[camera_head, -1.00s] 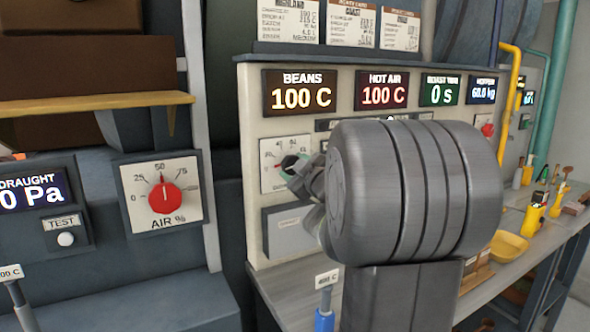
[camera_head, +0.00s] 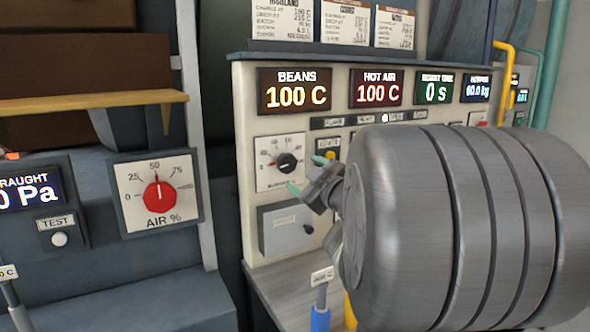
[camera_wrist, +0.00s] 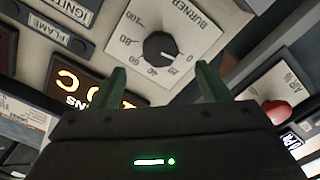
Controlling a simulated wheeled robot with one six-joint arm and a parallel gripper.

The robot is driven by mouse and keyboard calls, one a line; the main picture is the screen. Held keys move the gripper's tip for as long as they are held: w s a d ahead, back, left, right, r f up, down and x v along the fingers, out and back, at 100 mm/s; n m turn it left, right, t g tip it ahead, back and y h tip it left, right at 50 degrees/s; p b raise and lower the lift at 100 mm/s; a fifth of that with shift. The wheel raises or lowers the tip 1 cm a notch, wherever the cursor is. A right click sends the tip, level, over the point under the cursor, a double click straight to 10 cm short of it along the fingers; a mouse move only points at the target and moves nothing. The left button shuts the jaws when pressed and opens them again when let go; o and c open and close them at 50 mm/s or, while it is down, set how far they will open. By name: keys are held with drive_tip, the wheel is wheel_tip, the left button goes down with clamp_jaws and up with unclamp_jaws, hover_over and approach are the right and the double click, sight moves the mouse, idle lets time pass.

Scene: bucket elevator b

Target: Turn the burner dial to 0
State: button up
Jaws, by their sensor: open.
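The burner dial (camera_head: 287,162) is a round black knob on a white scale plate on the cream panel, below the BEANS display. It also shows in the wrist view (camera_wrist: 160,46), upside down, with marks from 0 to 100 around it. Its light pointer mark seems to face the 0 end of the scale; the exact reading is too small to tell. My gripper (camera_head: 306,174) is open and empty, just right of and in front of the dial, apart from it. In the wrist view its two green fingers (camera_wrist: 161,72) stand apart, with the dial beyond and between them.
A red AIR % dial (camera_head: 159,196) is on the left panel, pointing near 50. A TEST button (camera_head: 59,239) sits left of it. A grey plate (camera_head: 290,229) is below the burner dial. A blue-handled tagged item (camera_head: 320,318) stands at the bench front.

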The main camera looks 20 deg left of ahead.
sight(289, 165)
drive_tip(key=v, duration=0.5)
drive_tip(key=shift+s+d, duration=0.25)
drive_tip(key=shift+s, duration=0.05)
drive_tip(key=x, duration=1.4)
drive_tip(key=shift+d, duration=0.1)
